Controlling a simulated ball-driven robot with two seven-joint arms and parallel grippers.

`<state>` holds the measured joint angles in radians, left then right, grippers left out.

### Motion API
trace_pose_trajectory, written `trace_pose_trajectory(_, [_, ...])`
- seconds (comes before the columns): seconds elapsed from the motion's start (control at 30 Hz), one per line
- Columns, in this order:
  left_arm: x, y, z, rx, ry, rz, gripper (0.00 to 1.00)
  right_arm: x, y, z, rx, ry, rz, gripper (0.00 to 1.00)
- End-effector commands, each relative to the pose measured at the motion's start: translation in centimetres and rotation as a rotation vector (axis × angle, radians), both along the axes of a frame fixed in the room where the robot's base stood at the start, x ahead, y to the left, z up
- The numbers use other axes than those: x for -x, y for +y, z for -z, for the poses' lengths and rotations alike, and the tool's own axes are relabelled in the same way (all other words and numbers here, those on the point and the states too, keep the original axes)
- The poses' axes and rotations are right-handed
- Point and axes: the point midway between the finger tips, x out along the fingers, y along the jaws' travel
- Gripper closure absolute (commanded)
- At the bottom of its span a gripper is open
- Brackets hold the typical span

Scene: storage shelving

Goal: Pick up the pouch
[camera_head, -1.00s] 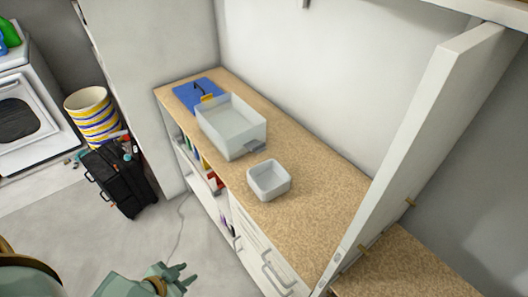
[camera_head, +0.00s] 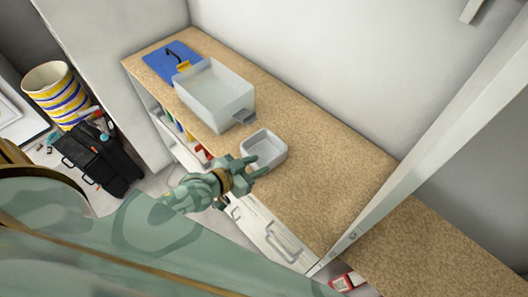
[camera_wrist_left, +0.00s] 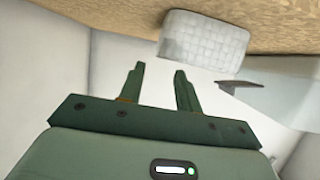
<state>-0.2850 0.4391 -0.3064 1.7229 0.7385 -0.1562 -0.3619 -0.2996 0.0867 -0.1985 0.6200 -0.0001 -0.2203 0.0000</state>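A flat blue item (camera_head: 172,62) with a black loop lies at the far left end of the wooden counter; I cannot tell for sure whether it is the pouch. A yellow piece (camera_head: 183,67) shows between it and the large bin. My left gripper (camera_head: 263,163) is at the counter's front edge, beside and partly in front of the small white bin (camera_head: 267,144), well away from the blue item. In the left wrist view, the left gripper (camera_wrist_left: 160,70) has its two fingers apart with nothing between them. My right gripper is not in view.
A large translucent bin (camera_head: 215,97) stands between the blue item and the small bin. The counter (camera_head: 325,168) right of the small bin is clear. A white upright panel (camera_head: 440,135) rises at the right. A black toolbox (camera_head: 97,158) and striped basket (camera_head: 57,92) stand left.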

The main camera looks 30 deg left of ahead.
Motion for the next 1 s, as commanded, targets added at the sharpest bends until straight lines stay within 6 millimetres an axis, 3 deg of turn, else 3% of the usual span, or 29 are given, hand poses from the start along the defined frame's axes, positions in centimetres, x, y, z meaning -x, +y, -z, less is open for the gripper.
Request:
trace_pose_trajectory(0.47, [-5.1, -2.2, 2.3, 0.000, -0.001, 0.000, 0.66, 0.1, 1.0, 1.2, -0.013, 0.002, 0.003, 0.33])
trace_pose_trajectory(0.73, [-5.5, -2.4, 2.5, -0.001, 0.000, 0.000, 0.66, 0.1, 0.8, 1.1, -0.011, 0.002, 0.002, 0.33])
trace_pose_trajectory(0.77, [-5.5, -2.4, 2.5, -0.001, 0.000, 0.000, 0.69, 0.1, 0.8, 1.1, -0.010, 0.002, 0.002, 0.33])
trace_pose_trajectory(0.87, [-5.5, -2.4, 2.5, -0.001, 0.000, 0.000, 0.97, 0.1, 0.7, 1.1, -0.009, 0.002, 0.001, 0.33])
trace_pose_trajectory(1.0, [-5.5, -2.4, 2.5, -0.001, 0.000, 0.000, 1.00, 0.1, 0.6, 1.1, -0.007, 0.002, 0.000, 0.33])
